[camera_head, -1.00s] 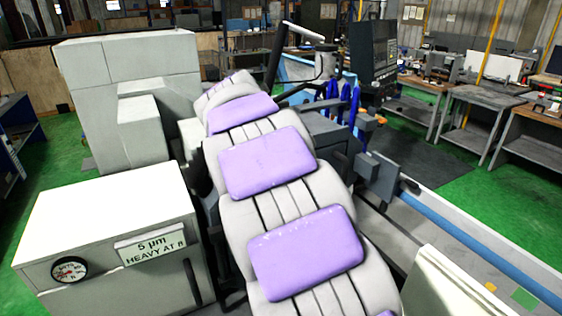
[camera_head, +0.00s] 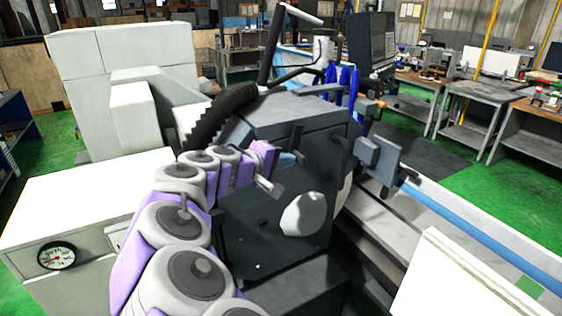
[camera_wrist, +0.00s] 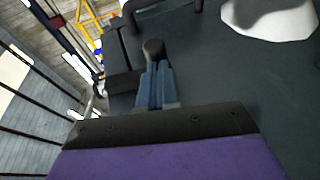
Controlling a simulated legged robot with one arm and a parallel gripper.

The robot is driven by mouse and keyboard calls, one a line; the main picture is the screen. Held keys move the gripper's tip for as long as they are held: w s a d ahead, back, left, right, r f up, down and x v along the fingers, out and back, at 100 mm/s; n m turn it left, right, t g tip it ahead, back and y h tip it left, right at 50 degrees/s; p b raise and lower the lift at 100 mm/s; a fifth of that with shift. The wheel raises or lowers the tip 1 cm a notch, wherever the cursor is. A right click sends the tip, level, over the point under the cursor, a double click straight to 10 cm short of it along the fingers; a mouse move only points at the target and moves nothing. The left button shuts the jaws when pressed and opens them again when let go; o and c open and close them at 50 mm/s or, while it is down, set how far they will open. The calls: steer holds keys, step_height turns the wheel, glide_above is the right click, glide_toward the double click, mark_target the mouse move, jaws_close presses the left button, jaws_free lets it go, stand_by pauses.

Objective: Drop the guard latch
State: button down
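A large dark grey guard (camera_head: 285,113) covers the wheel area of the grinder. A short dark lever (camera_head: 296,142), which may be the guard latch, stands out from its front face. My gripper (camera_head: 290,160) is at the lower part of this lever. In the wrist view, the blue-grey fingers of my gripper (camera_wrist: 157,85) lie close together, and the dark rounded lever end (camera_wrist: 153,49) shows right at their tips. The fingers look shut, with nothing clearly between them. Whether they touch the lever cannot be told.
A second dark handle (camera_head: 340,152) is to the right on the guard. A pale rounded patch (camera_head: 303,214) shows on the front face below. A black ribbed hose (camera_head: 215,118) runs to the left. A white cabinet with a dial (camera_head: 57,256) stands at the left.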

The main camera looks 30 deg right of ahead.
steer(key=shift+d+f, duration=0.45)
steer(key=shift+d, duration=0.05)
stand_by(0.5)
steer(key=a+f+v, duration=0.1)
steer(key=v, duration=1.1)
steer(key=shift+w+a+f+p, duration=0.2)
steer(key=shift+w+f+p, duration=0.1)
steer(key=shift+w+p, duration=0.05)
steer(key=shift+a, duration=0.1)
steer(key=shift+a, duration=0.1)
